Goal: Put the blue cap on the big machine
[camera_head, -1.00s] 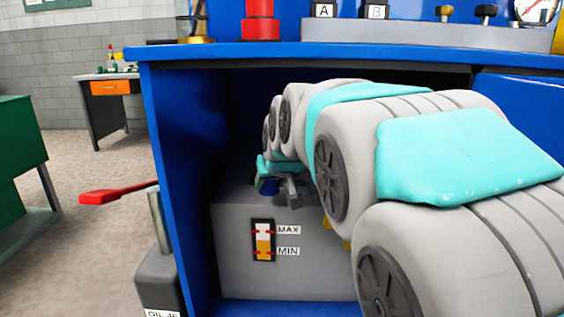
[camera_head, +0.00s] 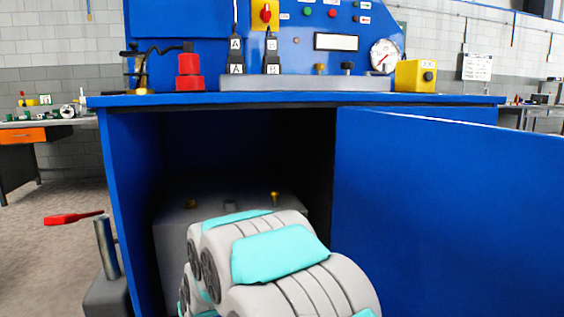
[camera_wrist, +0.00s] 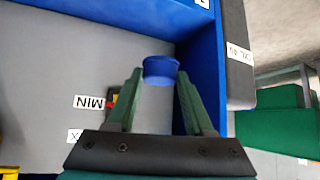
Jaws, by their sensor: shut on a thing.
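The blue cap (camera_wrist: 160,70) is between the green fingertips of my gripper (camera_wrist: 159,78) in the wrist view, held in front of the grey tank (camera_wrist: 60,60). My gripper is shut on the cap. In the head view my arm hides both gripper and cap. The big machine (camera_head: 220,100) is a blue bench with an open compartment. The grey tank (camera_head: 170,222) stands inside it. On the tank's top are a short grey neck (camera_head: 231,204) and a brass fitting (camera_head: 274,197).
A blue door (camera_head: 450,200) stands open at right. The machine's top carries a red stacked part (camera_head: 190,75), a gauge (camera_head: 384,56) and a yellow box (camera_head: 416,76).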

